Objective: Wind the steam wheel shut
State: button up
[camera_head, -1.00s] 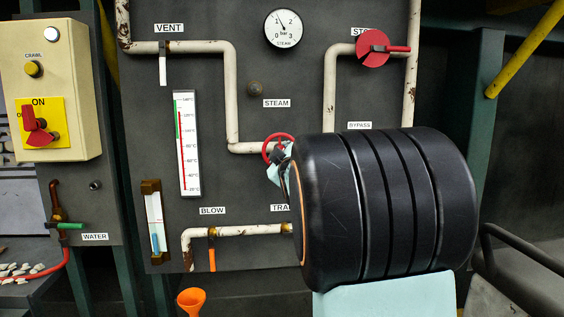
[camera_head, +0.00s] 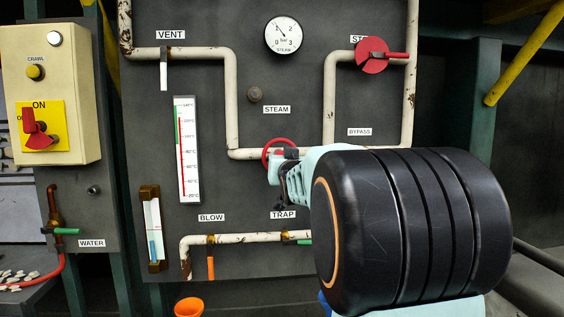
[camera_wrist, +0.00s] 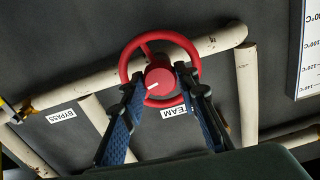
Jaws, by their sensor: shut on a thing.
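The red steam wheel (camera_wrist: 160,82) is in the upper middle of the wrist view, mounted on a white pipe, with a pale mark on its hub. The two fingers of my gripper (camera_wrist: 160,76) sit on either side of the hub, inside the rim, and are shut on the wheel. In the head view the wheel (camera_head: 268,153) shows as a red rim at the panel's lower middle. My gripper (camera_head: 285,168) is at it, and my dark arm link hides what lies to the right. The finger contact itself is too small to see there.
The steam gauge (camera_head: 283,36) is above, its needle near 1. A red stop handle (camera_head: 372,55) is at upper right. Pipes with vent, blow and trap handles surround the wheel. An orange funnel (camera_head: 188,307) is below. A yellow-fronted switch box (camera_head: 40,128) is at left.

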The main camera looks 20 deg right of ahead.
jog(key=shift+m, duration=1.1)
jog(key=o, duration=1.1)
jog(key=shift+o, duration=0.2)
jog(key=v, duration=0.7)
jog(key=shift+s, duration=0.25)
